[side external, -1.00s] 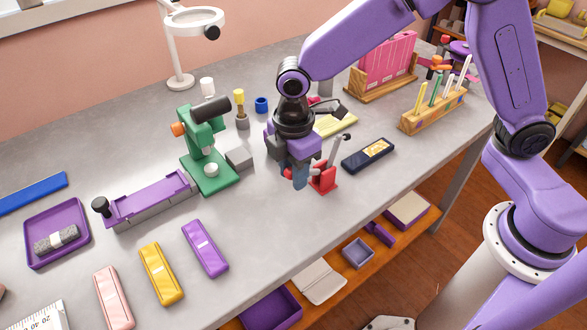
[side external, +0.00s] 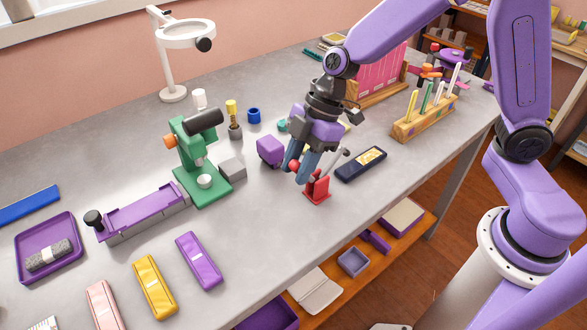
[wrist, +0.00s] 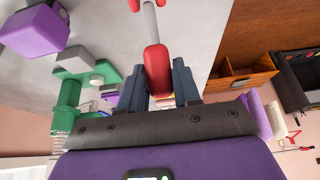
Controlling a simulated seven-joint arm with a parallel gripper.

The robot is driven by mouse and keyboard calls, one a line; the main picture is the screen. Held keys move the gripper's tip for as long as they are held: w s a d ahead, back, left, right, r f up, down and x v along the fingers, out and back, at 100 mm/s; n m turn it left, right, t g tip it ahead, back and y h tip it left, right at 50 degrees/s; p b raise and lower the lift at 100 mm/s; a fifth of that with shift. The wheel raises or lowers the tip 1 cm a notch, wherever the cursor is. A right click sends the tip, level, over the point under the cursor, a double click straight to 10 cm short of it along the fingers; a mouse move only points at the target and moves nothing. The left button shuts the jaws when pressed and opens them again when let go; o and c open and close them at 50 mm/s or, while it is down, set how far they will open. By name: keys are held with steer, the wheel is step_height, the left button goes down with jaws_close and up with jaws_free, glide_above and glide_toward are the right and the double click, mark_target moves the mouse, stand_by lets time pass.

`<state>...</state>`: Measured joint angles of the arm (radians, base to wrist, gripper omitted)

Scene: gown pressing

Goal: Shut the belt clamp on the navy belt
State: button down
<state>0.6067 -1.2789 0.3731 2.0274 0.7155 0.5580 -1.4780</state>
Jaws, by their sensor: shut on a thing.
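A navy bar with a yellow label (side external: 361,164) lies right of the clamp. I cannot tell whether any belt passes through the clamp; its jaw is too small to make out.
A purple block (side external: 270,150) stands close left of my gripper. A green press (side external: 200,165) is further left, and a wooden rack of sticks (side external: 425,118) is at the right. The table's front edge runs close by the clamp; bare table lies to its left.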

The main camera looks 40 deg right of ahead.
steer(key=d+y, duration=0.1)
steer(key=d+r+y, duration=0.1)
steer(key=y, duration=0.1)
steer(key=shift+d+y, duration=1.4)
steer(key=shift+y, duration=0.5)
steer(key=c, duration=0.9)
jaws_free()
steer(key=shift+d+r, duration=0.1)
steer(key=shift+d, duration=0.05)
steer(key=v, duration=1.7)
steer(key=shift+d, duration=0.2)
steer(key=shift+a, duration=0.1)
